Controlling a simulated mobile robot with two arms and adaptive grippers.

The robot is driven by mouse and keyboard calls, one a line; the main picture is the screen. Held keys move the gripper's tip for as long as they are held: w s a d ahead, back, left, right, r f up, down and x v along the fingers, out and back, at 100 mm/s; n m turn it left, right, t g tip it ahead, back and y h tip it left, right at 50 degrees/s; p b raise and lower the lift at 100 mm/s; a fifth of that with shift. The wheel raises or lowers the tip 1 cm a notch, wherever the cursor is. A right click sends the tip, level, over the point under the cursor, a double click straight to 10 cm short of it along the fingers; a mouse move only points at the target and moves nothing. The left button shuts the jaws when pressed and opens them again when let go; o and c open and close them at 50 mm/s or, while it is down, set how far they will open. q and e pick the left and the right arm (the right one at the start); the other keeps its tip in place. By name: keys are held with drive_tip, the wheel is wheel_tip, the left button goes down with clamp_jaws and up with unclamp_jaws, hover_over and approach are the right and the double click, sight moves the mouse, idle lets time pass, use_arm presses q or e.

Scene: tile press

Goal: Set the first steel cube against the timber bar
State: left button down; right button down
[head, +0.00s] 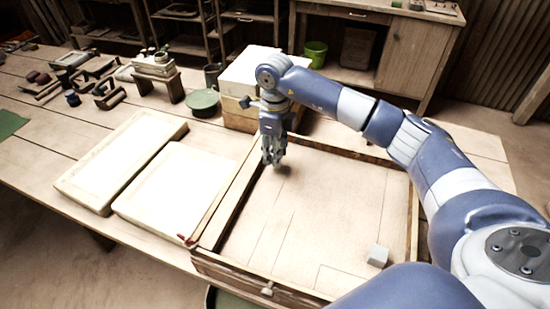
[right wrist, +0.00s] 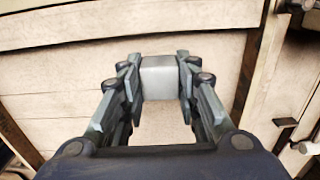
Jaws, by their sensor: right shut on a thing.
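My right gripper (head: 272,162) is shut on a pale grey steel cube (right wrist: 160,78), which shows between its fingertips in the right wrist view. In the head view the gripper points down over the far left part of the shallow wooden tray (head: 414,215); the fingers mostly hide the held cube there. A small shadow lies beside the fingertips. A second steel cube (head: 377,256) rests on the tray floor at the near right. A long timber strip (head: 228,205) runs along the tray's left side; I cannot tell whether it is the timber bar. My left gripper is not in view.
Two pale slabs (head: 168,195) lie left of the tray. A white block on a wooden box (head: 240,118) stands behind it, with a green round dish (head: 202,101) nearby. Small tools crowd the table's far left. The middle of the tray floor is clear.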

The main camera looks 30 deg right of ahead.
wheel_tip(320, 180, down, 3)
drive_tip(key=shift+s+r+p, duration=0.1)
drive_tip(key=shift+p, duration=0.45)
drive_tip(key=shift+f, duration=0.25)
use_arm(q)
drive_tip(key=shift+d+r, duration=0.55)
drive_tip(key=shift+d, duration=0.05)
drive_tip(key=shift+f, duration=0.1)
use_arm(e)
drive_tip(key=shift+f, duration=0.15)
drive_tip(key=c, duration=1.6)
unclamp_jaws()
drive_tip(key=shift+f, duration=0.1)
drive_tip(key=shift+c, duration=0.2)
drive_tip(key=o, duration=0.4)
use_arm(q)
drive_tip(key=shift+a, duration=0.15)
use_arm(e)
drive_tip(key=shift+o, duration=0.2)
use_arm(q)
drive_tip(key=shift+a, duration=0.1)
